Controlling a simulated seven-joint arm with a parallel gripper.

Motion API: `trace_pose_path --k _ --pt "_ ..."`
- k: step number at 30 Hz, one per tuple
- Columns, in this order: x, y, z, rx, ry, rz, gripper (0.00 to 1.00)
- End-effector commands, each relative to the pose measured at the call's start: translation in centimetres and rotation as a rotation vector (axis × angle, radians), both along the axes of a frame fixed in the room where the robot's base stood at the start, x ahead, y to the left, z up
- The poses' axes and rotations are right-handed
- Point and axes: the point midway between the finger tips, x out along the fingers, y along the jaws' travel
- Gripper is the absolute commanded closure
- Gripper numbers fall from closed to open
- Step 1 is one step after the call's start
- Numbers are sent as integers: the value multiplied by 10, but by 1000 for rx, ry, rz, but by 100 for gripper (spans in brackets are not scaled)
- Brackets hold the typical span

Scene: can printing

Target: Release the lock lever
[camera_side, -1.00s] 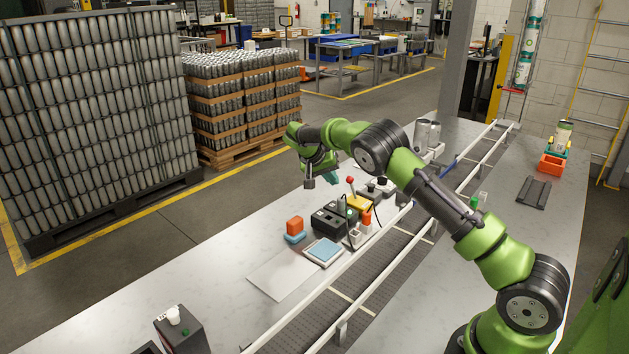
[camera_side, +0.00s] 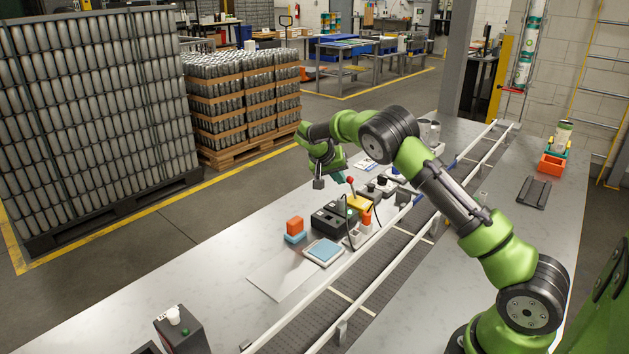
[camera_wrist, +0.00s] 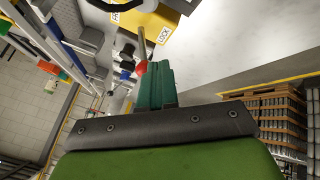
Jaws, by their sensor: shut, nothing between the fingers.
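The lock lever has a red ball knob (camera_side: 350,180) on a thin rod and rises from a yellow block (camera_side: 359,203) on the workbench. In the wrist view the red knob (camera_wrist: 141,68) shows just left of my fingertips, and the rod runs up to a yellow plate marked LOCK (camera_wrist: 158,27). My gripper (camera_side: 334,181) has teal fingers and is just left of the knob in the side view. The fingers (camera_wrist: 160,72) are shut and hold nothing. I cannot tell whether they touch the knob.
A black box (camera_side: 329,221) stands beside the yellow block. An orange and blue block (camera_side: 295,228) and a pad with a blue top (camera_side: 323,251) lie nearer. A conveyor (camera_side: 372,270) with white rails runs along the right. The bench's left part is clear.

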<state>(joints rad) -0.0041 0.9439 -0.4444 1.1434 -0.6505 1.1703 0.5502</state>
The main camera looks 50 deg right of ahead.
Motion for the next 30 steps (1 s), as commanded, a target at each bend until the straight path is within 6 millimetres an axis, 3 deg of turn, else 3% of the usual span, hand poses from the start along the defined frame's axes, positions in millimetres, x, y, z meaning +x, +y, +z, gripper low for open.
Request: trace_pose_path --k 17,30 --pt "-11 0 5 0 -117 -1 100" --pt "-42 1 10 0 -453 0 100"
